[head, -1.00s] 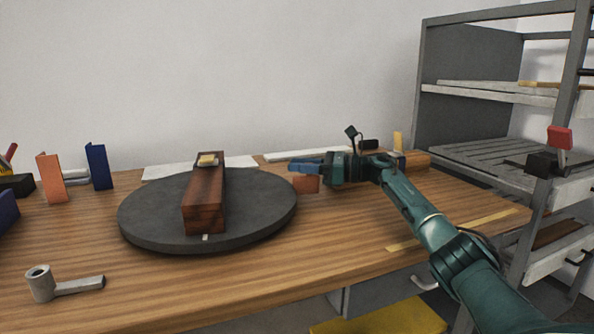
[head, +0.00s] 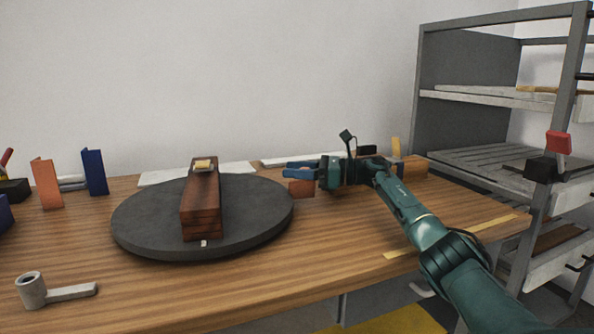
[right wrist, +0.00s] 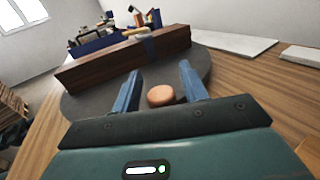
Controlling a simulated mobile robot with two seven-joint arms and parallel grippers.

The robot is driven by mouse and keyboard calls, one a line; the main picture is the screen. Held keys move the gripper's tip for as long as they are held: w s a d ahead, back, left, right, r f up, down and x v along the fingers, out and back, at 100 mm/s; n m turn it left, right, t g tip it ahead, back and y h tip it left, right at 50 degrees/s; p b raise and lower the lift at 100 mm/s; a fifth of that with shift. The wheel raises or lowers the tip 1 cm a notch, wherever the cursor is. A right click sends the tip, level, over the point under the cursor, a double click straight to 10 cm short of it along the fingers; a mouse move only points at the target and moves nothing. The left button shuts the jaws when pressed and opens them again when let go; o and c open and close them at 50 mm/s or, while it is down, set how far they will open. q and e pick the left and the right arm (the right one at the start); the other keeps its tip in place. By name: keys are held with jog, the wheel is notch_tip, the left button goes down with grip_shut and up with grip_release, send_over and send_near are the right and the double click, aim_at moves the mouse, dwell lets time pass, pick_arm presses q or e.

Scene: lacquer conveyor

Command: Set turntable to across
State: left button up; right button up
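The turntable (head: 262,222) is a dark grey round disc on the wooden bench. A long reddish-brown wood block (head: 201,218) lies on it, its length running from near to far in the head view. A small pale mark (head: 204,243) sits on the disc by the block's near end. My right gripper (head: 288,172) is over the bench at the disc's right far edge, with its blue fingers apart. In the right wrist view, a rounded orange-brown piece (right wrist: 160,95) shows between the open fingers; I cannot tell if they touch it. My left gripper is out of view.
A yellowish piece (head: 203,165) sits on the block's far end. A grey pipe-shaped object (head: 66,292) lies at the bench's near left. Orange (head: 46,184) and navy (head: 95,172) upright pieces stand at the back left. A grey shelf rack (head: 470,98) stands right.

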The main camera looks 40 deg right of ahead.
jog(key=shift+d, duration=0.1)
pick_arm(q)
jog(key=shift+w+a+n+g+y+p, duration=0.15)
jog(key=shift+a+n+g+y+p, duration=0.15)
jog(key=shift+p, duration=0.2)
pick_arm(e)
jog(key=v, duration=1.3)
jog(key=shift+s, duration=0.15)
jog(key=shift+c, duration=0.4)
